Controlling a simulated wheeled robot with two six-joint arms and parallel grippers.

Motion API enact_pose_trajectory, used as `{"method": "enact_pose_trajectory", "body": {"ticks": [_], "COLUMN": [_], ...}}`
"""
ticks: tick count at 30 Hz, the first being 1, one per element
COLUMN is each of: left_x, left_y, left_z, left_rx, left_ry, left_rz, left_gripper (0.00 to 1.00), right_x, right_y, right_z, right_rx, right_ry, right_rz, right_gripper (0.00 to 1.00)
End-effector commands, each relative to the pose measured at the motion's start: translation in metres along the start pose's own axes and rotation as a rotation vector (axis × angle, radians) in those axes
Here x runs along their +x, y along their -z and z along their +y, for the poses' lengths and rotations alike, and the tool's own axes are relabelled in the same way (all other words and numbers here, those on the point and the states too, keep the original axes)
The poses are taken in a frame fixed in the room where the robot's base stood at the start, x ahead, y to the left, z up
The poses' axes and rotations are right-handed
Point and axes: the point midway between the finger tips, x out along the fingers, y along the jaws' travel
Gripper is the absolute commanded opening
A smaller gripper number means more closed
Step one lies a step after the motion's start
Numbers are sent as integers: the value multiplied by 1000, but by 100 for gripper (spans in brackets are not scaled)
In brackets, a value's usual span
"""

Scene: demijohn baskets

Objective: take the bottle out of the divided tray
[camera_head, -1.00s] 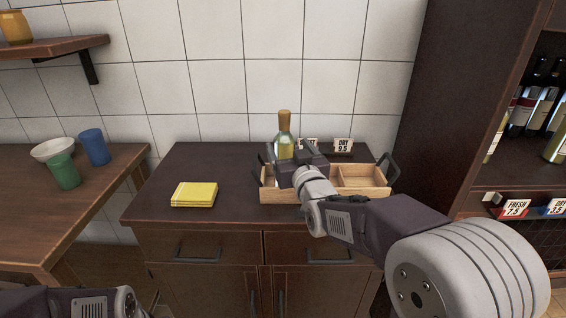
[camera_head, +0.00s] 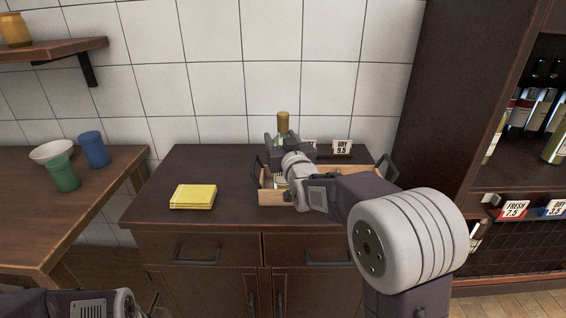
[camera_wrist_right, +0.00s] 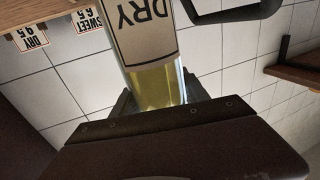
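The bottle (camera_head: 283,122), pale yellow with a tan top, stands upright in the left part of the wooden divided tray (camera_head: 272,197). My right gripper (camera_head: 284,139) is at its upper part, one finger on each side. In the right wrist view the bottle (camera_wrist_right: 158,85), with an upside-down DRY label, shows between the spread fingers of the right gripper (camera_wrist_right: 160,95), with narrow gaps at most. The gripper looks open; contact is not clear. My arm hides much of the tray. Of my left arm only a link shows at the lower left; its gripper is out of view.
The tray's dark handles (camera_head: 387,167) rise at its ends. Price cards (camera_head: 342,147) stand behind it. A yellow cloth stack (camera_head: 193,196) lies on the cabinet top (camera_head: 225,160) to the left. A wine rack (camera_head: 530,190) stands at right; cups (camera_head: 93,149) are on the left table.

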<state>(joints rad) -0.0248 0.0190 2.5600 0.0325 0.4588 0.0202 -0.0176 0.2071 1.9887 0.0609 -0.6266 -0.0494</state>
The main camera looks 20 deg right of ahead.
Motion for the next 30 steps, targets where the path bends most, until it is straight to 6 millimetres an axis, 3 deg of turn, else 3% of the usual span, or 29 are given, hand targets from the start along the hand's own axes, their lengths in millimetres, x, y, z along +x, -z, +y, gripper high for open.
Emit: {"method": "enact_pose_trajectory", "body": {"ticks": [1, 3, 12, 24, 30], "left_x": [0, 0, -2, -27, -30], "left_y": [0, 0, 0, 3, 3], "left_z": [0, 0, 0, 0, 1], "left_rx": [0, 0, 0, 0, 0], "left_ry": [0, 0, 0, 0, 0], "left_rz": [0, 0, 0, 0, 0], "left_gripper": [36, 36, 36, 36, 36], "right_x": [0, 0, 0, 0, 0], "right_y": [0, 0, 6, 88, 102], "right_z": [0, 0, 0, 0, 0], "right_rx": [0, 0, 0, 0, 0], "right_ry": [0, 0, 0, 0, 0], "right_rz": [-1, -1, 5, 9, 5], "right_gripper": [14, 0, 0, 0, 0]}}
